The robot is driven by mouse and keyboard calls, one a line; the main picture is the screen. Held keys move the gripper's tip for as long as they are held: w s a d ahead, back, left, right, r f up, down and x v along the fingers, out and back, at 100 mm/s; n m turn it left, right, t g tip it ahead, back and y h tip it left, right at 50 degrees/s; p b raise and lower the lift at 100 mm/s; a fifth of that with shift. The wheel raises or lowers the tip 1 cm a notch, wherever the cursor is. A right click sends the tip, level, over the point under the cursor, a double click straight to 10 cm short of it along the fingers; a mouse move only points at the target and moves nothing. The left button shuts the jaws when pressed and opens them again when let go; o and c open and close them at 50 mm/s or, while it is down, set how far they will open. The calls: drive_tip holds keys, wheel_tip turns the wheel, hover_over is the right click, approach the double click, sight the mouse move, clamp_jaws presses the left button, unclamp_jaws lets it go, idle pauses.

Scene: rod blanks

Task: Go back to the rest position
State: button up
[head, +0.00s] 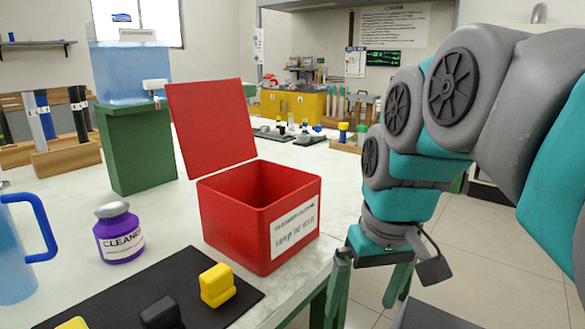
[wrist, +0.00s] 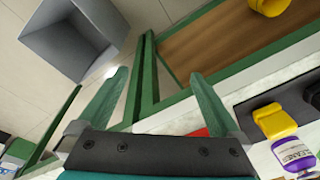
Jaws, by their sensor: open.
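My gripper (head: 370,285) hangs just off the right edge of the table, beside the red box. Its green fingers are apart with nothing between them. The fingers also show in the wrist view (wrist: 158,76), spread over the table's green frame and the floor. The red box (head: 243,225) stands on the table with its lid up and a white label on its front. A yellow block (head: 217,285) and a black block (head: 161,312) are on a black mat (head: 190,262). A sliver of red shows behind a finger in the wrist view.
A purple bottle (head: 119,234) and a blue jug (head: 18,250) stand left on the table. Behind are a green stand (head: 140,148) with a water tank and a wooden rack (head: 68,158) of rods. A grey bin (wrist: 75,40) is on the floor. Open floor lies right.

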drive_tip(key=s+d+f+m+g, duration=0.1)
drive_tip(key=s+d+f, duration=0.1)
drive_tip(key=s+f, duration=0.5)
drive_tip(key=s+d+f+m+g+h, duration=0.1)
drive_tip(key=s+d+f+g, duration=0.1)
drive_tip(key=s+f, duration=0.6)
wheel_tip(320, 180, down, 4)
drive_tip(key=shift+s+d+r, duration=0.15)
drive_tip(key=shift+d+r, duration=0.05)
drive_tip(key=shift+d, duration=0.3)
drive_tip(key=shift+c, duration=0.2)
